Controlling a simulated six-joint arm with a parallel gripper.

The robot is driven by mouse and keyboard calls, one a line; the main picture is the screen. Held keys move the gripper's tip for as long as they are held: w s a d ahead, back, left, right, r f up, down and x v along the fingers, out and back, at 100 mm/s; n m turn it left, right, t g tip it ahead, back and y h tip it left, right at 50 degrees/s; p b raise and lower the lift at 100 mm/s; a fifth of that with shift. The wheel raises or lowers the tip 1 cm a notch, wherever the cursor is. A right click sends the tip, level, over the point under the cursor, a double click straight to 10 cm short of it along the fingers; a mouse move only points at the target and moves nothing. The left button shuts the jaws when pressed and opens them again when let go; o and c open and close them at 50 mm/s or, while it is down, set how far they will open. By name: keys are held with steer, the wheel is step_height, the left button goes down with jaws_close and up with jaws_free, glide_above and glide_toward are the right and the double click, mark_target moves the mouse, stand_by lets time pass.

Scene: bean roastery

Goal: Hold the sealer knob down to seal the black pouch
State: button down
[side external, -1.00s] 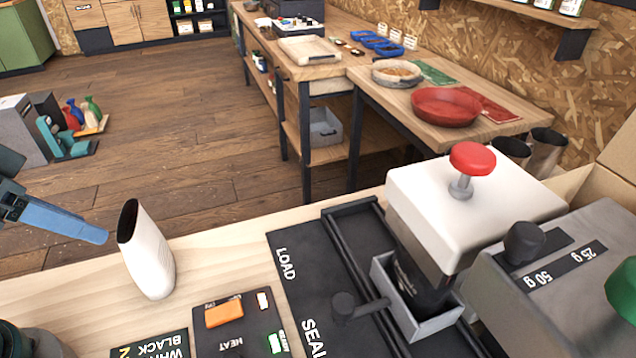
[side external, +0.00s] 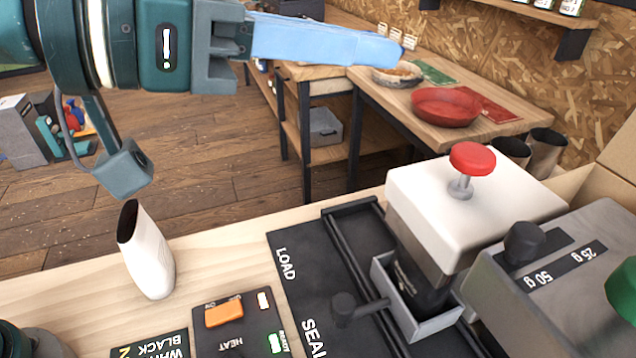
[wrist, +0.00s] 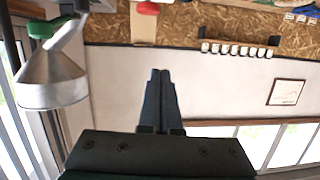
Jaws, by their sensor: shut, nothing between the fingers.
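The sealer is a white block with a red knob (side external: 472,158) on a short grey stem, at the right in the side view; the knob stands up, with nothing touching it. The black pouch (side external: 428,290) stands in a grey carriage (side external: 400,312) under the white sealer head (side external: 445,215), mostly hidden by it. My gripper (side external: 400,52) is at the upper middle, its blue fingers pointing right, above and left of the knob and clear of it. In the wrist view its dark fingers (wrist: 160,75) lie together with nothing between them.
A white pouch (side external: 147,250) stands at the left on the bench. A panel with an orange HEAT switch (side external: 224,313) and a lit green light is at the front. A grey dispenser (side external: 560,270) with black and green knobs stands right of the sealer. A red bowl (side external: 445,107) is on the bench behind.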

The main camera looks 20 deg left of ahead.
steer(key=shift+s+d+f+m+g+h, duration=0.15)
steer(key=shift+s+d+f+m+g, duration=0.1)
steer(key=shift+s+d, duration=0.2)
steer(key=shift+s+d+f+m+g+h, duration=0.15)
steer(key=shift+s+d+f, duration=0.1)
steer(key=shift+s+d, duration=0.15)
steer(key=shift+w+d, duration=0.1)
steer(key=shift+w, duration=0.05)
glide_above(458, 166)
step_height(458, 166, down, 3)
steer(key=shift+f, duration=1.8)
steer(key=shift+f, duration=1.45)
